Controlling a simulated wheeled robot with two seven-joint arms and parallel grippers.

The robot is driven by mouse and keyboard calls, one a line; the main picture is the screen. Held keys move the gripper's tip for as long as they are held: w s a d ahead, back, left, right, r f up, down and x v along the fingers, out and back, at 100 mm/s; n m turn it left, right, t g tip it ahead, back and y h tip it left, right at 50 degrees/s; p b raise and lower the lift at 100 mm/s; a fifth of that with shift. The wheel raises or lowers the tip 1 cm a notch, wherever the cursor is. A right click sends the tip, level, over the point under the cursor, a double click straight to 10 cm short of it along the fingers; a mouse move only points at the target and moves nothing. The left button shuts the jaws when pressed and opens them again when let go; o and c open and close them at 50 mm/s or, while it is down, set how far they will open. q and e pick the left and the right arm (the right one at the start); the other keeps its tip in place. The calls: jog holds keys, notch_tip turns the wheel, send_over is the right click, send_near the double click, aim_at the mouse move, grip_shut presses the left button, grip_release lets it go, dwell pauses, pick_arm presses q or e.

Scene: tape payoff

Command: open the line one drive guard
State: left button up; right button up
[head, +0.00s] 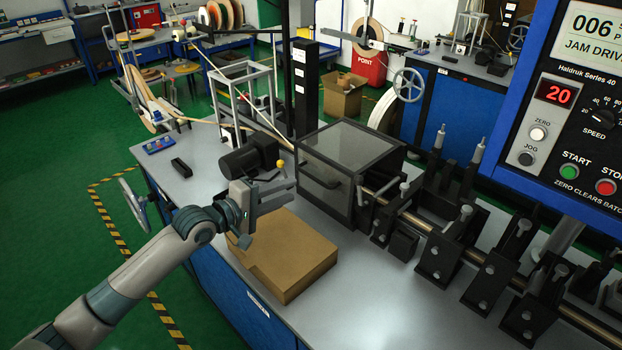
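The drive guard (352,145) is a dark-framed box with clear grey panels, standing on the line's bench near the middle of the head view. It looks closed, and a black bar handle (320,176) is on its near left face. My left gripper (292,194) is to the left of the handle, above a brown cardboard box. Its two fingers point right toward the guard, with a narrow gap between them and nothing visible in it. They appear apart from the handle. My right gripper is not in view.
The cardboard box (286,257) lies on the bench below my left gripper. A dark motor (250,155) and yellow-knobbed lever (280,164) stand behind it. Black roller brackets (440,255) and a shaft run right from the guard. A blue control panel (580,110) hangs at the right.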

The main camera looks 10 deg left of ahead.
aim_at(315, 180)
pick_arm(q)
jog(key=p+x, duration=0.1)
jog(key=x, duration=0.8)
jog(key=shift+w+d+p, duration=0.15)
jog(key=shift+w+p, duration=0.1)
jog(key=shift+p, duration=0.1)
grip_shut()
